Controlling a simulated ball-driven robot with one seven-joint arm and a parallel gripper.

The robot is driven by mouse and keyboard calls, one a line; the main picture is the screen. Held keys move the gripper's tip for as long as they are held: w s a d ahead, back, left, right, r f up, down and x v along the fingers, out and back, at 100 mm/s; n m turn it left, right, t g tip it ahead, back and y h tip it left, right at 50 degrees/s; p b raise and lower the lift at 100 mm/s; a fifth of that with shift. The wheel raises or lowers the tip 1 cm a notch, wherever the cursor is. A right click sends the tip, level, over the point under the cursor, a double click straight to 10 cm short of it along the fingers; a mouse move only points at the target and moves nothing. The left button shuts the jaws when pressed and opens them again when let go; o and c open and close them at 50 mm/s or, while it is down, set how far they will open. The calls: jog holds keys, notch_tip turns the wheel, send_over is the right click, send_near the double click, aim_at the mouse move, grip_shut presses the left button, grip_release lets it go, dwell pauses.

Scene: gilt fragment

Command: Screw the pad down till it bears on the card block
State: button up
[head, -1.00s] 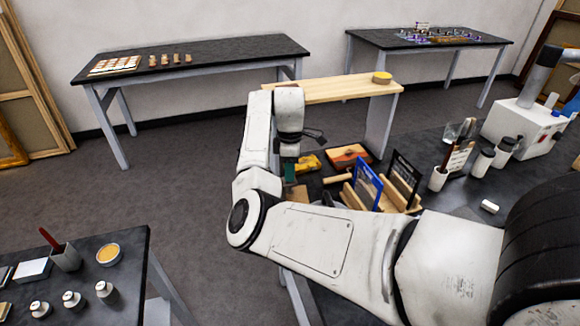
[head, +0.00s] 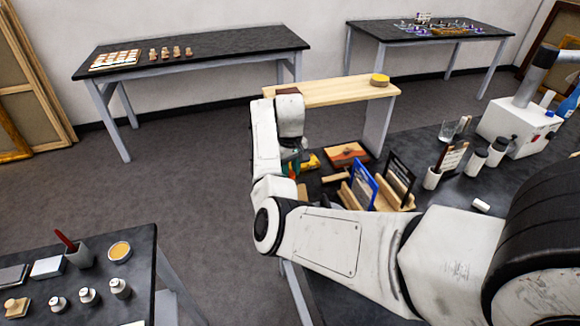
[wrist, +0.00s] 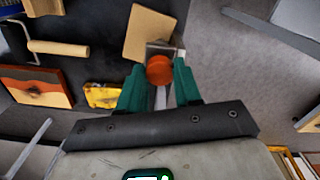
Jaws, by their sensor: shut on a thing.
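An orange-brown round knob (wrist: 159,70) sits between the green fingertips of my gripper (wrist: 160,75) in the wrist view. The fingers are shut on it. A grey metal clamp part (wrist: 168,48) shows just beyond the knob. A tan flat piece, seemingly the card block (wrist: 148,33), lies beside and partly behind it. I cannot make out the pad or any gap between it and the block. In the head view my gripper (head: 291,168) points down over the bench, largely hidden by my arm.
A yellow tool (wrist: 103,95), an orange-and-dark box (wrist: 35,86) and a wooden-handled roller (wrist: 58,47) lie nearby. A rack with blue and dark panels (head: 376,190) stands close to my forearm. A wooden shelf (head: 330,91) rises behind. Open floor lies left of the bench.

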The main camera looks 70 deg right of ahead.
jog(key=m, duration=0.3)
jog(key=shift+m+p, duration=0.3)
jog(key=m, duration=0.3)
jog(key=shift+m, duration=0.3)
jog(key=m, duration=0.3)
jog(key=shift+m, duration=0.4)
jog(key=m, duration=0.8)
jog(key=m+b, duration=0.1)
jog(key=m, duration=0.3)
jog(key=shift+m, duration=0.3)
jog(key=m+b, duration=0.1)
jog(key=m, duration=0.2)
jog(key=shift+w+m, duration=0.1)
jog(key=shift+m, duration=0.2)
jog(key=shift+r+m+b, duration=0.1)
jog(key=shift+m+b, duration=0.45)
jog(key=shift+m, duration=1.35)
